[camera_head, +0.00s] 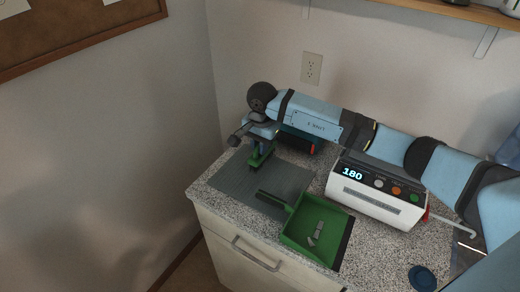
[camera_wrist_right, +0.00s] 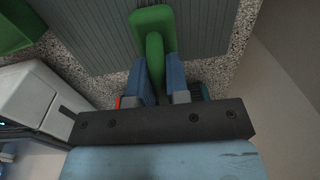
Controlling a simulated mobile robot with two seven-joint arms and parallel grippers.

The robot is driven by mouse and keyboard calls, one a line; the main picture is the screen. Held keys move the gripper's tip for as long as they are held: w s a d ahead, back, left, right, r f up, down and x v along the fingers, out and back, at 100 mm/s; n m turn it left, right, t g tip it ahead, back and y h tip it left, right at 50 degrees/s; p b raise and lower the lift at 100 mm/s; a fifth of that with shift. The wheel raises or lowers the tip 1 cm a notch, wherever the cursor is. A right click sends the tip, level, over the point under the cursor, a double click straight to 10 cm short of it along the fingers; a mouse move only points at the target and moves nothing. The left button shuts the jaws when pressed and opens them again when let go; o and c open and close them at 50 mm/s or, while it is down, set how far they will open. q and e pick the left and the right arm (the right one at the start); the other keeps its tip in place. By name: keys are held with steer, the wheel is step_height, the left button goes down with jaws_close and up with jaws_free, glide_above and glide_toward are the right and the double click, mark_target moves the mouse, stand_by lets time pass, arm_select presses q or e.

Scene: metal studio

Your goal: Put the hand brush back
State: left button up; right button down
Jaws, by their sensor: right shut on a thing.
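The green hand brush (camera_head: 257,161) is upright on or just above the grey ribbed mat (camera_head: 228,182) in the head view; I cannot tell whether it touches. My right gripper (camera_head: 263,147) comes down over it from above and is shut on its handle. In the right wrist view the green handle (camera_wrist_right: 154,58) lies between the two blue fingers of my right gripper (camera_wrist_right: 160,78), with the grey mat (camera_wrist_right: 90,40) beyond. The brush's bristles are hidden. My left gripper is not in view.
A white box with a display reading 180 (camera_head: 372,196) stands right of the mat. A dark teal thing with red (camera_head: 298,143) sits behind my right arm. A blue round lid (camera_head: 422,279) lies at the front right. The speckled counter (camera_head: 392,246) has a front edge above a drawer.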

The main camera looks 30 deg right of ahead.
step_height(320, 180, down, 2)
steer(key=shift+f, duration=0.1)
steer(key=shift+f, duration=0.2)
steer(key=c, duration=1.1)
jaws_free()
steer(key=shift+r, duration=0.1)
